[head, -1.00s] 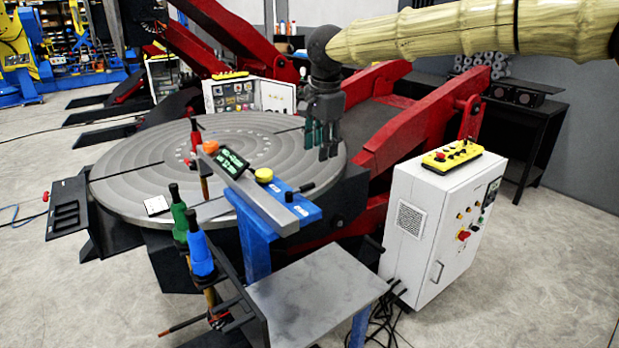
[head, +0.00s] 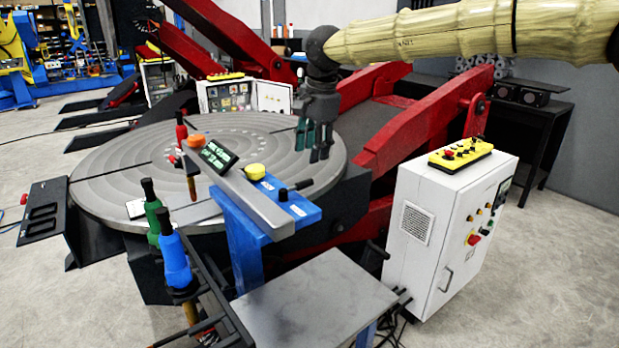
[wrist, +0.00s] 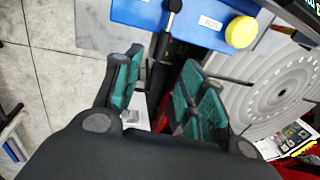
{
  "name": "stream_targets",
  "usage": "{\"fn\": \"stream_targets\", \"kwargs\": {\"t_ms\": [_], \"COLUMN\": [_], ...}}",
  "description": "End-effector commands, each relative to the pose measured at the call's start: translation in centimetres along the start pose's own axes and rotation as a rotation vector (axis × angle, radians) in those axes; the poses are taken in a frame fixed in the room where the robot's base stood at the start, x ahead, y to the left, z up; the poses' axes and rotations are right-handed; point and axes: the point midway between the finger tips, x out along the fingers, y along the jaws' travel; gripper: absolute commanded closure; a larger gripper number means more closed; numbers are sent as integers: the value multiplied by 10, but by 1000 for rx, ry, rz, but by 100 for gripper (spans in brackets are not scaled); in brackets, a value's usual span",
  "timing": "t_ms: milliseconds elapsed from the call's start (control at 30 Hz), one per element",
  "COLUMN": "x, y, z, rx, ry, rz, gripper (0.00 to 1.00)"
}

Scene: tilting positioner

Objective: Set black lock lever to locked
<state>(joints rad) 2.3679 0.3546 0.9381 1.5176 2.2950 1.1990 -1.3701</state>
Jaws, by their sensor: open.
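The black lock lever (head: 297,188) sits on the blue bracket (head: 262,227) beside the round table. In the head view its handle points to the right and slightly up from its pivot. In the wrist view the lever (wrist: 164,38) is at the top middle, seen beyond and between my fingers. My gripper (head: 313,148) is open and empty, with teal finger pads, above the lever and apart from it. The wrist view shows the spread fingers (wrist: 155,90). Small white labels lie on the bracket; their words are too small to read surely.
A yellow knob (head: 255,172) and a small dark display (head: 217,155) are by the lever. The grey round table (head: 110,190) lies behind. Green and blue torches (head: 175,262) stand front left. A white control cabinet (head: 412,222) stands right. Red positioner arms rise behind my gripper.

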Motion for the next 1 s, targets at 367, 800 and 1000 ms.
{"fn": "stream_targets", "kwargs": {"t_ms": [367,800,1000], "x": [60,91,91], "y": [2,3,3], "z": [-1,-3,-3], "rx": [2,5,4], "ry": [0,0,0], "rz": [4,1,1], "gripper": [59,59,59]}}
